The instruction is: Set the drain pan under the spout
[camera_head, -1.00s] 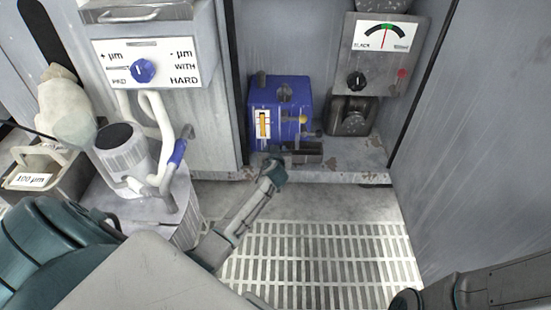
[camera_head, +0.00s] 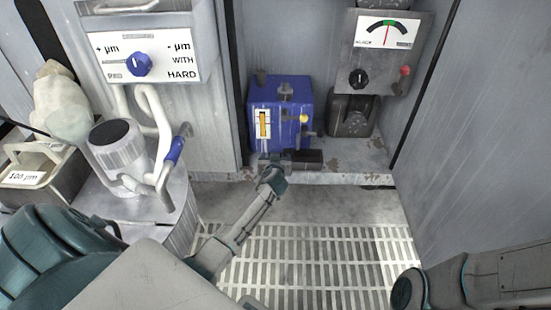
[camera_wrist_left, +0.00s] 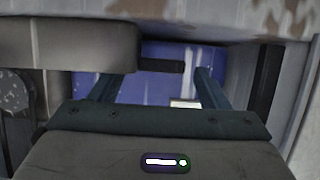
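A dark grey cylindrical fitting (camera_head: 303,159) sticks out low at the front of the blue box (camera_head: 281,105); I cannot tell whether it is the spout. My left gripper (camera_head: 271,172) is just in front of and below the blue box, close to this fitting. In the left wrist view its two fingers (camera_wrist_left: 158,88) stand apart with the blue box (camera_wrist_left: 140,84) behind them. A grey block with a short dark rod (camera_wrist_left: 160,66) reaches in above the gap; I see no grip on it. I cannot make out a drain pan. My right gripper is out of view.
A slatted floor grating (camera_head: 315,260) lies below, clear. A ledge (camera_head: 350,175) carries the blue box and a dark unit under a gauge panel (camera_head: 387,45). Walls close both sides.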

